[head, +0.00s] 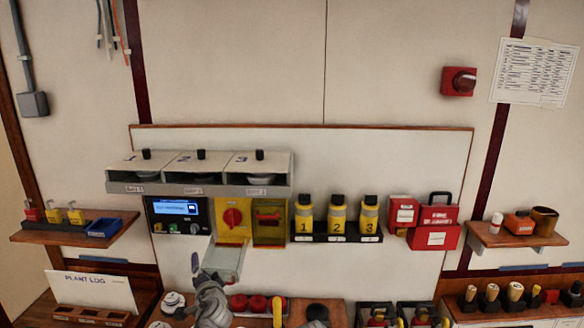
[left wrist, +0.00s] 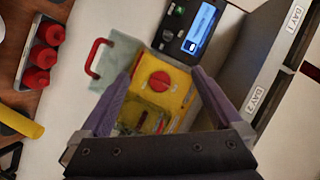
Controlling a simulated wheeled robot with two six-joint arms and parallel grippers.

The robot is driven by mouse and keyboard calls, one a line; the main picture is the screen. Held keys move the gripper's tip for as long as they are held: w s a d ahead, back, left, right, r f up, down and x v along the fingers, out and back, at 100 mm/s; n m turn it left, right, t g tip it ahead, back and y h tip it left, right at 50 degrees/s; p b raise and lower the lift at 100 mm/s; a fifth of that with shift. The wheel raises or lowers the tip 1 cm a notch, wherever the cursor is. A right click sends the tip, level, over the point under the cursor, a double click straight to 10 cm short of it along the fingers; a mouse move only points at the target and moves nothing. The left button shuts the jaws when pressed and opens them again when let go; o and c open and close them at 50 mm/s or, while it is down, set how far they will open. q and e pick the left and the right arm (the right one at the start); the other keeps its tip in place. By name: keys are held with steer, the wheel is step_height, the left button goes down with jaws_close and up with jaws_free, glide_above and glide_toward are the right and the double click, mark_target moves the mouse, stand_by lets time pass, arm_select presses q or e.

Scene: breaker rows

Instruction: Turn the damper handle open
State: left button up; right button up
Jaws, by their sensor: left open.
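A red rotary handle (head: 233,217) sits on a yellow plate in the middle of the panel; no readable label confirms it as the damper handle. It also shows in the left wrist view (left wrist: 160,81), between and beyond the fingers. A clear cover (head: 227,262) hangs folded down below the plate, with a red pull handle (left wrist: 98,57). My left gripper (head: 196,264) is below and in front of the plate, near the cover. In the left wrist view its purple fingers (left wrist: 160,82) are apart with nothing between them. My right gripper is not in view.
A display module (head: 178,208) is left of the plate, a yellow clear-fronted box (head: 269,222) right. Three bays (head: 200,172) overhang above. Yellow bottles (head: 338,214) and red boxes (head: 433,222) stand right. A shelf below holds red knobs (head: 257,303) and a yellow piece (left wrist: 20,122).

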arm_select(q)
steer(key=s+d+f+n+g+h+b, duration=0.1)
steer(key=s+d+f+n+g+b, duration=0.2)
steer(key=f, duration=0.4)
steer(key=s+d+f+g+b, duration=0.1)
steer(key=s+d+f+g, duration=0.15)
steer(key=s+f, duration=0.3)
steer(key=s+d+f+n+g+h+b, duration=0.1)
steer(key=s+d+f+n+g, duration=0.2)
steer(key=f, duration=0.4)
steer(key=s+d+f+g+h+b, duration=0.1)
steer(key=s+d+f+g, duration=0.2)
steer(key=s+d, duration=0.2)
steer(key=s+d+f+m+g+h+b, duration=0.1)
steer(key=s+d+f+g+b, duration=0.1)
steer(key=s, duration=0.7)
step_height(320, 180, down, 2)
steer(key=d+g, duration=0.1)
steer(key=d, duration=0.2)
steer(key=shift+s+m+h, duration=0.3)
steer(key=shift+c, duration=0.2)
